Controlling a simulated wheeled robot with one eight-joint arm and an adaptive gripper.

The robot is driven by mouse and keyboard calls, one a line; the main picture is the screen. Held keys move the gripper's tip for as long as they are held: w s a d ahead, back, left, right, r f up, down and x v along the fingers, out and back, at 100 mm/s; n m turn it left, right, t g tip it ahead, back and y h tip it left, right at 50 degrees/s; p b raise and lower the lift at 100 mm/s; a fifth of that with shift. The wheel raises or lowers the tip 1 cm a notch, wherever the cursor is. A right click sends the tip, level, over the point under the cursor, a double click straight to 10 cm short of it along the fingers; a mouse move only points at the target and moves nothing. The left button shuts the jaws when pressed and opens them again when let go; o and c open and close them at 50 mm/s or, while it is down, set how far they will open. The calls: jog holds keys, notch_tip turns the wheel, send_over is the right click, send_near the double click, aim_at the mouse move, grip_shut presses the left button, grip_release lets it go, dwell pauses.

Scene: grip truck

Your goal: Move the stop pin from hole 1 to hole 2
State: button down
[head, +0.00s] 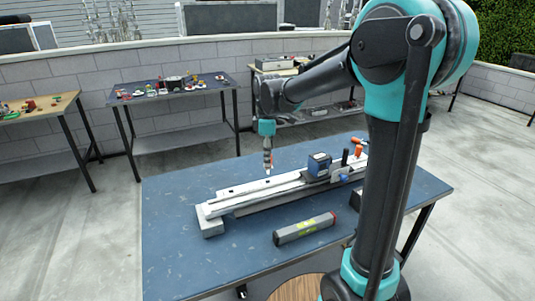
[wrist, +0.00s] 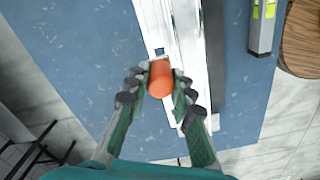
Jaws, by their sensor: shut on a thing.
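The stop pin, with an orange round head (wrist: 161,79), is between the fingers of my gripper (wrist: 158,92) in the wrist view. My gripper is shut on it. In the head view my gripper (head: 267,160) points down just above the left half of a long pale metal rail (head: 225,204). The pin is too small there to make out clearly. A small dark hole (wrist: 159,51) shows in the rail just beyond the pin head in the wrist view. The pin's lower end is hidden, so I cannot tell whether it is in a hole or clear of the rail.
A blue and black block (head: 319,165) sits on the rail's right part, with orange-handled parts (head: 358,149) beyond. A grey level with yellow-green windows (head: 304,228) lies in front of the rail. The blue table (head: 170,255) is clear at front left.

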aim_at(268, 170)
jog(key=shift+f, duration=2.9)
jog(key=c, duration=1.2)
grip_release()
notch_tip(268, 170, up, 12)
jog(key=shift+f, duration=0.1)
jog(key=shift+s, duration=0.1)
